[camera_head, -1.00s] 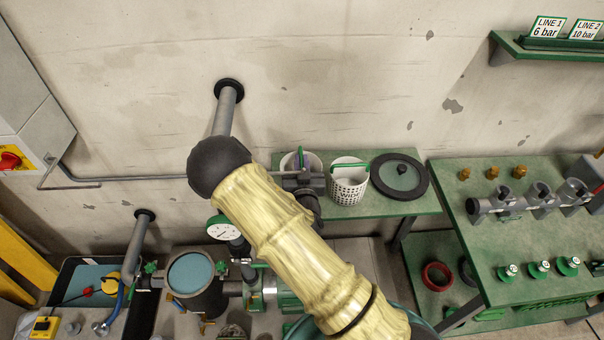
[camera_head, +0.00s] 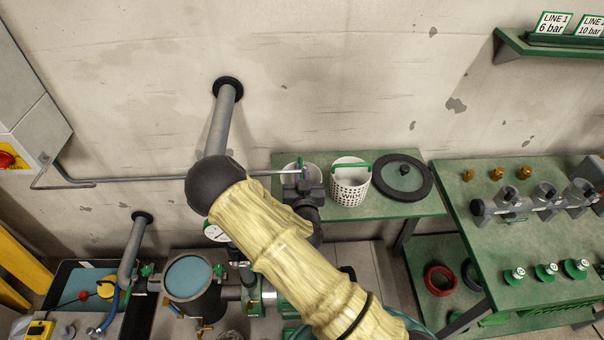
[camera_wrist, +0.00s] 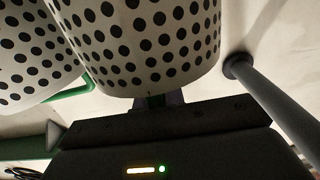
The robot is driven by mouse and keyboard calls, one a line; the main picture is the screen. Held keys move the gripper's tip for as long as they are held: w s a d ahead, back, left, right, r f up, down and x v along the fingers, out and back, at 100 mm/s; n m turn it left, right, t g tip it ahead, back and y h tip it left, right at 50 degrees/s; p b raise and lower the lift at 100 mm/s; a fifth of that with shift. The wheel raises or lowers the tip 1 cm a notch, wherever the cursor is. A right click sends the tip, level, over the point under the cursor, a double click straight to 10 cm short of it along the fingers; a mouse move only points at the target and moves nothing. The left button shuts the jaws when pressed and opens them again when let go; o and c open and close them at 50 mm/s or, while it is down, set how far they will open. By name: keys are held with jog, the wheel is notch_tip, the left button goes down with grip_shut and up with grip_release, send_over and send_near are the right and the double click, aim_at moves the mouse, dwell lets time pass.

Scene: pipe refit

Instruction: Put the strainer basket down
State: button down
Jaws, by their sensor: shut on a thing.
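My gripper (camera_head: 302,180) is at the left end of the green wall bench and is shut on a white strainer basket (camera_head: 289,166). My gripper hides most of this basket in the head view. In the wrist view the perforated basket (camera_wrist: 145,45) fills the upper middle, just beyond the jaws (camera_wrist: 158,100). A second white perforated basket (camera_head: 350,188) with a green handle stands on the bench to the right, and it also shows at left in the wrist view (camera_wrist: 30,65). I cannot tell whether the held basket touches the bench.
The green bench (camera_head: 400,207) also carries a round dark-rimmed lid (camera_head: 404,177) at its right. An open strainer housing (camera_head: 188,278) with piping stands at lower left. A green workbench (camera_head: 480,235) with fittings is at right. A wall pipe (camera_head: 222,125) rises behind my arm.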

jog(key=c, duration=1.5)
grip_release()
jog(key=shift+r, duration=0.15)
jog(key=shift+s, duration=0.3)
jog(key=s, duration=1.1)
jog(key=shift+s, duration=0.2)
